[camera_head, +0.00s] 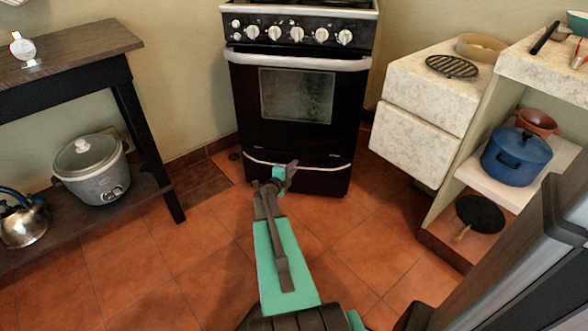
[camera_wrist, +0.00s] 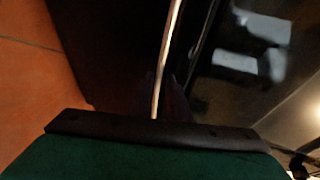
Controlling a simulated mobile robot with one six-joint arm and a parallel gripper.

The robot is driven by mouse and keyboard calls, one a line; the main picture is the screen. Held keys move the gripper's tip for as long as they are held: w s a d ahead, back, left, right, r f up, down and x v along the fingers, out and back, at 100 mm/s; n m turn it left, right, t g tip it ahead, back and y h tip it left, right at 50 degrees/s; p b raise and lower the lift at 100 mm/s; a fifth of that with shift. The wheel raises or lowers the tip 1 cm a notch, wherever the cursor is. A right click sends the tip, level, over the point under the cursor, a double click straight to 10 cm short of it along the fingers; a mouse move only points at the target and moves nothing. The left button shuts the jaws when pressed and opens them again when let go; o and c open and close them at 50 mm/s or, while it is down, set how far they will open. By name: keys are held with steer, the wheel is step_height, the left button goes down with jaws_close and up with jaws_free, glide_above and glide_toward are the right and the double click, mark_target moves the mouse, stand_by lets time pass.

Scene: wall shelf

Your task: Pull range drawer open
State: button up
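The black range (camera_head: 297,95) stands against the back wall. Its drawer (camera_head: 318,180) is the low black panel under the oven door and looks closed, flush with the front. A thin pale curved handle (camera_head: 258,160) crosses the drawer's top. My gripper (camera_head: 290,171) is at the drawer front, at the handle, left of its middle. In the wrist view the handle (camera_wrist: 167,60) runs down the picture to the dark edge of my gripper. The fingers are dark and blurred there, so I cannot tell whether they are open or shut, or touching the handle.
The oven door with its window (camera_head: 297,95) and a wide handle (camera_head: 297,62) is above the drawer. A dark wooden table (camera_head: 75,45) is at left. A pale cabinet (camera_head: 420,145) stands right of the range. The tiled floor (camera_head: 355,235) before the range is clear.

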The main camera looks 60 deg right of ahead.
steer(key=shift+d, duration=0.4)
jaws_close()
stand_by(1.3)
